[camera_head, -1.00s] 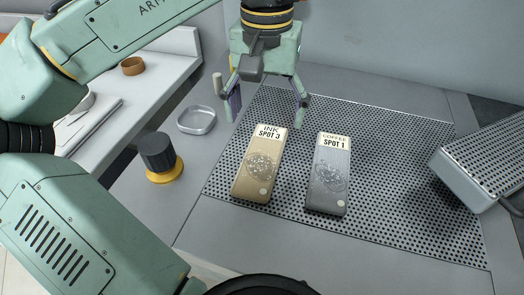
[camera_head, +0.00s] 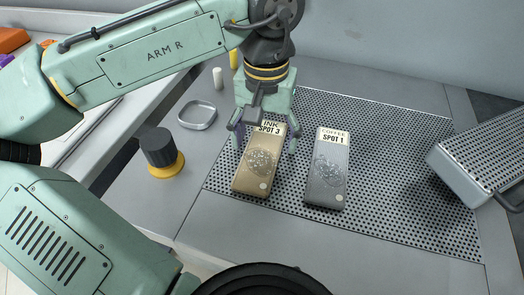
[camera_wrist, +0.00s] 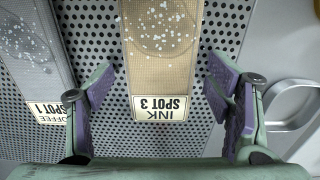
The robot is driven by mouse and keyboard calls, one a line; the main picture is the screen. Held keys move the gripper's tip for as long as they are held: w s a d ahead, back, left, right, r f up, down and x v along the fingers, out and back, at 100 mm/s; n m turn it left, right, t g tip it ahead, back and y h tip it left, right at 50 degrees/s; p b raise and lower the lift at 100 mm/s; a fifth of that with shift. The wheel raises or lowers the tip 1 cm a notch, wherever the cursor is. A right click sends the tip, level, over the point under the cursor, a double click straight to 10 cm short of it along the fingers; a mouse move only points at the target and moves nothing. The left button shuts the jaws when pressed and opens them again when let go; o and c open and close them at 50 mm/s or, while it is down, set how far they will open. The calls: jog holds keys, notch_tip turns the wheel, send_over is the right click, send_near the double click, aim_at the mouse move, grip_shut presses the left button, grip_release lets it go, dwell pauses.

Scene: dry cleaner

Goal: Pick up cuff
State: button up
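Two flat cuff-like pieces lie on the perforated board. The tan one (camera_head: 258,172), labelled INK SPOT 3, has pale speckles and also shows in the wrist view (camera_wrist: 163,70). The grey one (camera_head: 327,175), labelled COFFEE SPOT 1, lies to its right, and at left in the wrist view (camera_wrist: 32,60). My gripper (camera_head: 265,143) is open over the labelled end of the tan piece. In the wrist view its purple-padded fingers (camera_wrist: 163,103) stand on either side of that piece with gaps; I see no contact.
The perforated board (camera_head: 400,180) bears a metal box (camera_head: 480,165) at right. A black knob with a yellow base (camera_head: 160,152) and a shallow clear dish (camera_head: 197,114) stand left of the board. A small white cylinder (camera_head: 217,78) is behind the dish.

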jog(key=c, duration=0.9)
jog(key=shift+r, duration=0.15)
